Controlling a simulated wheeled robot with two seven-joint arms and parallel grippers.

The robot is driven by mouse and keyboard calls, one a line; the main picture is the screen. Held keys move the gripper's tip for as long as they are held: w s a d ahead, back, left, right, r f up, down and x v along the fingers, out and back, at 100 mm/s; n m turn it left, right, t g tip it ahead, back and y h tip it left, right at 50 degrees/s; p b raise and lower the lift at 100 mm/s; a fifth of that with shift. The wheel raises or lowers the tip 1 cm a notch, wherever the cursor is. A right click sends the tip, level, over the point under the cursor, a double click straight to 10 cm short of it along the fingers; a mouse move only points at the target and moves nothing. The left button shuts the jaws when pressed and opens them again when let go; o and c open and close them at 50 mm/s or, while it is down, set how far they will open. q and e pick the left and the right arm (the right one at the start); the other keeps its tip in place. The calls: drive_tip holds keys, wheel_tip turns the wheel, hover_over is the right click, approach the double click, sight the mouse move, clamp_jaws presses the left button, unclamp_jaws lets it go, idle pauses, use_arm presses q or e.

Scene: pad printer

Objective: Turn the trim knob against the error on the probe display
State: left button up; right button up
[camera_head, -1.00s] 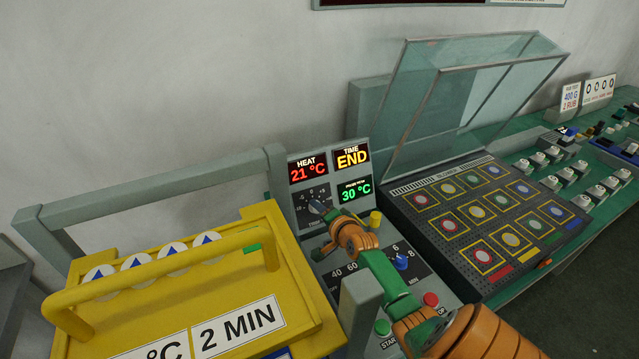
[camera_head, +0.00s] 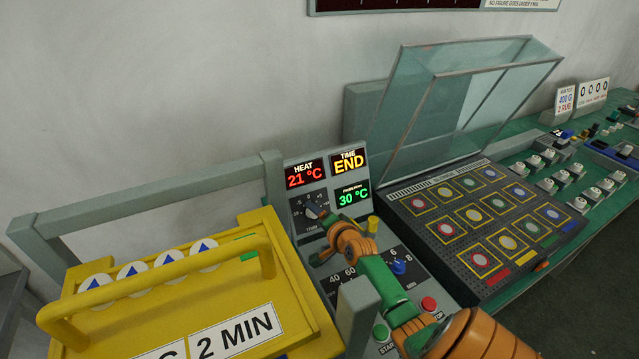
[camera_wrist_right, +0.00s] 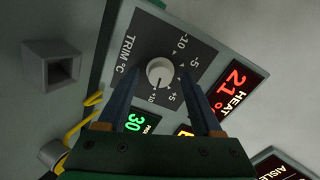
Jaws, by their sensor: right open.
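The trim knob (camera_head: 317,211) is a round knob on the upright panel, below the red heat display (camera_head: 306,174). In the right wrist view, the light grey knob (camera_wrist_right: 160,72) sits on a dark scale marked from -10 to +10; its dark mark seems to face the +10 side. The green probe display (camera_head: 353,194) reads 30 °C. My right gripper (camera_wrist_right: 160,78) is open, with one finger on each side of the knob in the picture; I cannot tell whether they touch it. In the head view its fingers are largely hidden by the wrist. My left gripper is not in view.
The heat display reads 21 °C and the time display (camera_head: 348,160) reads END. A yellow box with a handle (camera_head: 165,285) stands at left, close to the panel. A clear lid (camera_head: 460,95) stands open over a grid tray. Start and stop buttons (camera_head: 428,304) lie below my arm.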

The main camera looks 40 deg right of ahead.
drive_tip(key=p+v, duration=0.1)
drive_tip(key=v, duration=0.5)
drive_tip(key=shift+s+r, duration=0.2)
drive_tip(key=shift+s, duration=0.15)
